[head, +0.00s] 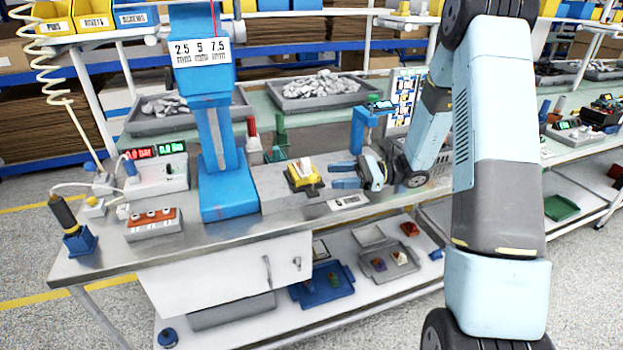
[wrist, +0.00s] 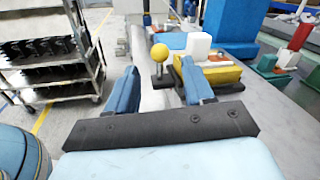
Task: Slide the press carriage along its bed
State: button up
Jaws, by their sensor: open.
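The press carriage (head: 303,178) is a yellow block on a dark base, with a white piece on top. It sits on the grey bed (head: 272,190) in front of the blue press. It also shows in the wrist view (wrist: 222,74), with a yellow ball knob (wrist: 159,53) on a short post at its left. My gripper (head: 334,176) is just right of the carriage, fingers pointing at it. In the wrist view my gripper (wrist: 158,85) is open and empty, and the knob stands beyond the fingertips, between them. Contact between the right finger and the carriage cannot be told.
The tall blue press (head: 222,130) stands left of the carriage. A small blue stand (head: 367,125) is behind my gripper. A label plate (head: 348,202) lies at the bench's front edge. A red-topped box (head: 152,222) is further left. Trays of grey parts stand behind.

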aim_at(313, 178)
jog(key=a, duration=0.7)
jog(key=shift+s+a, duration=0.25)
jog(key=shift+s, duration=0.05)
jog(key=shift+c, duration=0.3)
grip_shut()
